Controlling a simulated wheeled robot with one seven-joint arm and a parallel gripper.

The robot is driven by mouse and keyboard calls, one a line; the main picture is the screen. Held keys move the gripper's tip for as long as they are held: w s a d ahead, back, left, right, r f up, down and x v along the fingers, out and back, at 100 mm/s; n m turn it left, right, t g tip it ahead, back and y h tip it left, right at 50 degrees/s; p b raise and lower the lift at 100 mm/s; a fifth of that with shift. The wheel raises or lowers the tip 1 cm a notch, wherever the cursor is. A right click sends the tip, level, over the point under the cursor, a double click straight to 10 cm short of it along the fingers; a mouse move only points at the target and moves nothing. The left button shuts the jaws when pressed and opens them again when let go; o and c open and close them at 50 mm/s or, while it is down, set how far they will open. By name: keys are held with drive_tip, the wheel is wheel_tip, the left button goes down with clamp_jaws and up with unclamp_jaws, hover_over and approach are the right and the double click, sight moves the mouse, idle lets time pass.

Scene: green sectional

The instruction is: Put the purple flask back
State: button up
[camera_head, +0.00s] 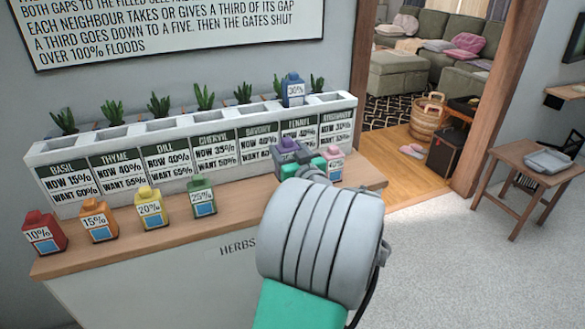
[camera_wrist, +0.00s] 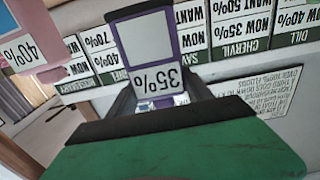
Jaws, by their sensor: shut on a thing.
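The purple flask (camera_head: 289,150) is in front of the planter's right part, near the Savory and Fennel signs. In the wrist view it (camera_wrist: 148,50) appears upside down, with a white label reading 35%. My gripper (camera_head: 302,165) is shut on it, and my arm hides part of the counter below. I cannot tell whether the flask's base touches the counter. Red 10% (camera_head: 44,232), orange 15% (camera_head: 98,219), yellow 20% (camera_head: 151,208) and green 25% (camera_head: 202,197) flasks stand along the wooden counter (camera_head: 180,231), left of the gripper.
A pink flask (camera_head: 334,163) stands close to the gripper's right. A blue 30% flask (camera_head: 293,90) sits in the planter (camera_head: 130,141) top, above the Fennel sign. Potted herbs line the back. Counter room shows between the green flask and my gripper.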

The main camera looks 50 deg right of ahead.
sight(292, 155)
drive_tip(key=d+f, duration=0.3)
drive_tip(key=shift+w+f, duration=0.2)
wheel_tip(292, 155, down, 3)
drive_tip(key=shift+r+b, duration=0.1)
drive_tip(key=shift+b, duration=0.25)
drive_tip(key=shift+f, duration=0.4)
drive_tip(key=o, duration=1.6)
drive_tip(key=shift+r, duration=0.2)
drive_tip(key=b+v, duration=0.1)
drive_tip(key=v, duration=1.1)
